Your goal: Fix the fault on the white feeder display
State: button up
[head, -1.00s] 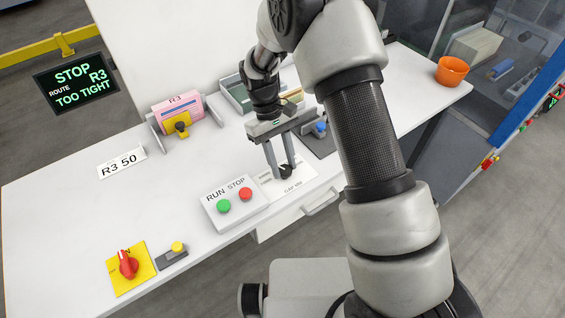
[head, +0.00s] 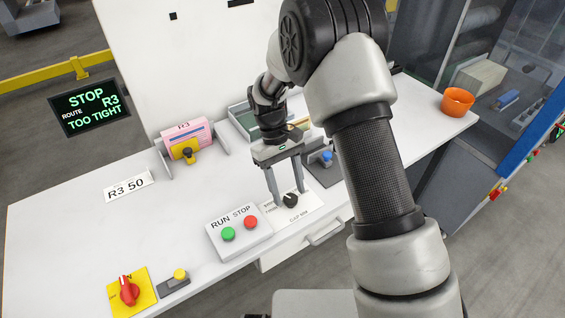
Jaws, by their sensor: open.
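A dark display (head: 89,107) at the left reads "STOP ROUTE R3 TOO TIGHT" in green letters. A black knob (head: 290,200) stands on a white labelled plate (head: 299,213) near the table's front edge; its small lettering is hard to read. My gripper (head: 288,198) points down at this knob, its fingers apart. One finger is left of the knob and the other is at its right rear; I cannot tell whether they touch it. A RUN/STOP box (head: 238,232) with a green button (head: 228,234) and a red button (head: 250,222) sits just left of the plate.
A pink R3 bundle (head: 188,135) with a yellow clamp (head: 185,151) stands behind. A "R3 50" card (head: 128,187), a red rotary switch (head: 129,291), a yellow button (head: 179,275) and an orange cup (head: 458,101) are around. The left tabletop is mostly clear.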

jog(key=v, duration=1.6)
jog(key=shift+r, duration=0.25)
